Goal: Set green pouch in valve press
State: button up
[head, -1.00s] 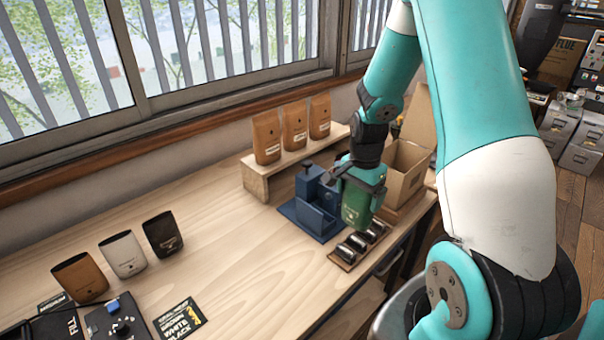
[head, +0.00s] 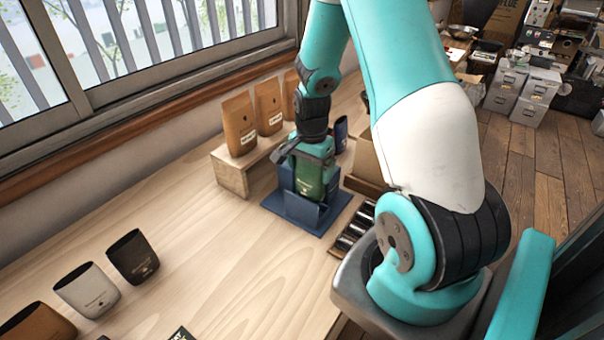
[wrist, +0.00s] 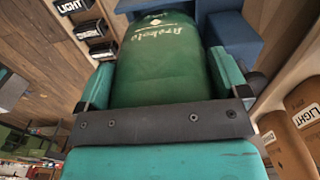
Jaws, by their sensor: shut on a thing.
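The green pouch (head: 308,178) is upright in my gripper (head: 306,165), whose fingers close on its two sides. It also fills the middle of the wrist view (wrist: 160,65), with pale lettering on it. The blue valve press (head: 296,211) stands on the bench under and around the pouch in the head view. The pouch's lower end is behind the press's front wall, so I cannot tell whether it touches the bottom. In the wrist view the blue press (wrist: 235,38) lies just beyond and beside the pouch.
Brown pouches (head: 239,124) stand on a wooden riser (head: 231,176) left of the press. A rack of dark canisters (head: 352,231) and a cardboard box (head: 366,160) are to the right. Brown, white and black pouches (head: 87,290) stand at the front left. The middle bench is clear.

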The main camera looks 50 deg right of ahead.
aim_at(308, 188)
jog(key=shift+w+f+b, duration=0.15)
jog(key=shift+f+b, duration=0.1)
jog(key=shift+f, duration=0.45)
jog(key=shift+w+f+b, duration=0.15)
jog(key=shift+f+b, duration=0.1)
jog(key=shift+f, duration=0.45)
jog(key=shift+f+b, duration=1.9)
jog(key=shift+f, duration=0.65)
jog(key=o, duration=0.8)
jog(key=shift+c, duration=0.2)
jog(key=shift+r, duration=0.1)
notch_tip(308, 188, up, 7)
jog(key=p, duration=0.6)
